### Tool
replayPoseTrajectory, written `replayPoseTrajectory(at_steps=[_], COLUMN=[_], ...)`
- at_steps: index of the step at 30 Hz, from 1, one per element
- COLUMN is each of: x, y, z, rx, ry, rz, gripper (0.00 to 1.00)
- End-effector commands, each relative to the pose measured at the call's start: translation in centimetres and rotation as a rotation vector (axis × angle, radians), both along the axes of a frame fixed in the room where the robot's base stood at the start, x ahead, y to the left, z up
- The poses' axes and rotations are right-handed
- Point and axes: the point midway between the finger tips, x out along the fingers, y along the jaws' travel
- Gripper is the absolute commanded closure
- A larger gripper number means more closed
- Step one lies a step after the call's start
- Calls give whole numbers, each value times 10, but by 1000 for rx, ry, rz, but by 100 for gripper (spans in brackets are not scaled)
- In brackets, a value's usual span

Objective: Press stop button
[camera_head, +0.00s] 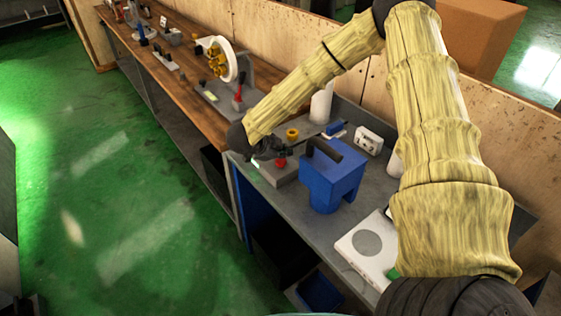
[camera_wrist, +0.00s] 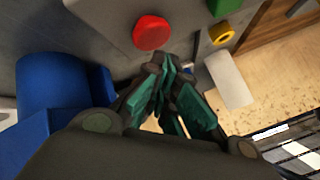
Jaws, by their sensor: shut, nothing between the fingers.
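A round red button (camera_wrist: 151,32) sits on a grey control box (camera_wrist: 95,22) in the wrist view, just beyond my fingertips. In the head view the red button (camera_head: 281,162) shows on the grey box (camera_head: 284,174) at the bench's front edge. My gripper (camera_wrist: 166,66) is shut and empty, its teal-padded fingertips pointing toward the red button, slightly to its lower right. Whether they touch it I cannot tell. In the head view my gripper (camera_head: 268,152) is dark and hovers at the box, partly hiding it.
A blue block-like machine (camera_head: 332,175) with a dark handle stands right of the box; its blue body (camera_wrist: 50,90) fills the left of the wrist view. A yellow ring (camera_wrist: 222,33) and a green part (camera_wrist: 226,6) lie right of the button. A white cylinder (camera_head: 321,104) stands behind.

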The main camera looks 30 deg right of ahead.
Motion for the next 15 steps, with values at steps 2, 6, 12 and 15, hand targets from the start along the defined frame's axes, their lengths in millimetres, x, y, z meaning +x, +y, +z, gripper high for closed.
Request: replayPoseTrajectory(at_steps=[2, 6, 12, 15], x=[0, 0, 0, 0], y=[0, 0, 1, 1], z=[0, -3, -8, -8], rx=[0, 0, 0, 0], ry=[0, 0, 1, 0], rz=[0, 0, 1, 0], gripper=[100, 100, 100, 100])
